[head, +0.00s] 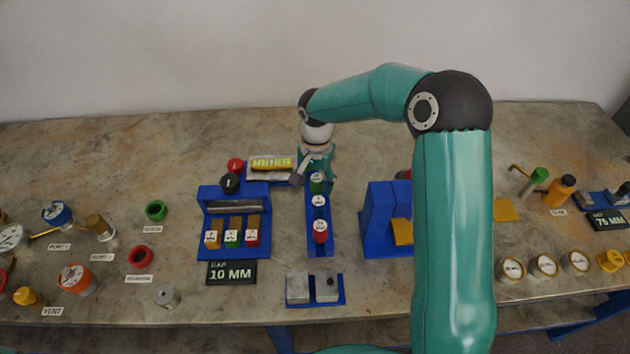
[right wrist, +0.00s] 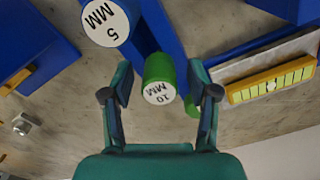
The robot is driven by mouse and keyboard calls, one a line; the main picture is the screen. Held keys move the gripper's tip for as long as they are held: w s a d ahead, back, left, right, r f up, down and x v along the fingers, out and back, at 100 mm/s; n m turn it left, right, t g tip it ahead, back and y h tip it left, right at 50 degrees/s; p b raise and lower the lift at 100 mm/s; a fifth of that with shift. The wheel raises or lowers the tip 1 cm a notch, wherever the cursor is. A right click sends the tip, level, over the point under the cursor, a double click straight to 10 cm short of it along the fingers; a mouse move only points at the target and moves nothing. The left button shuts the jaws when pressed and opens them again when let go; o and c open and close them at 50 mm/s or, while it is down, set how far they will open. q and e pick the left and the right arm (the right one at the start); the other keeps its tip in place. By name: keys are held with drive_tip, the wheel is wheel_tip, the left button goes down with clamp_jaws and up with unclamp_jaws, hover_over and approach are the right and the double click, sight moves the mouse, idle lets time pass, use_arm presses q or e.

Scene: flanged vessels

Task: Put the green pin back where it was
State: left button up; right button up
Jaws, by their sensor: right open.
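The green pin (head: 317,183) stands upright at the far end of a narrow blue rack (head: 312,240). In the right wrist view the green pin (right wrist: 160,67) has a pale top marked 10 MM. My right gripper (head: 312,174) is at that far end of the rack. In the right wrist view its two fingers (right wrist: 160,90) are open, one on each side of the green pin, with gaps between. A pin marked 5 MM (right wrist: 105,22) stands beside it in the rack. The pin's lower end is hidden. My left gripper is not in view.
A red-sided pin (head: 320,236) stands at the rack's near end. A blue stand with slots (head: 205,238) is on the left, a blue block (head: 376,225) on the right. A yellow gauge on a pale tray (head: 272,163) lies close behind. Metal blocks (head: 298,287) sit in front.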

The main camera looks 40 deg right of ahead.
drive_tip(key=shift+r+p, duration=0.65)
wheel_tip(320, 180, up, 12)
drive_tip(key=b, duration=0.1)
drive_tip(key=shift+f, duration=0.25)
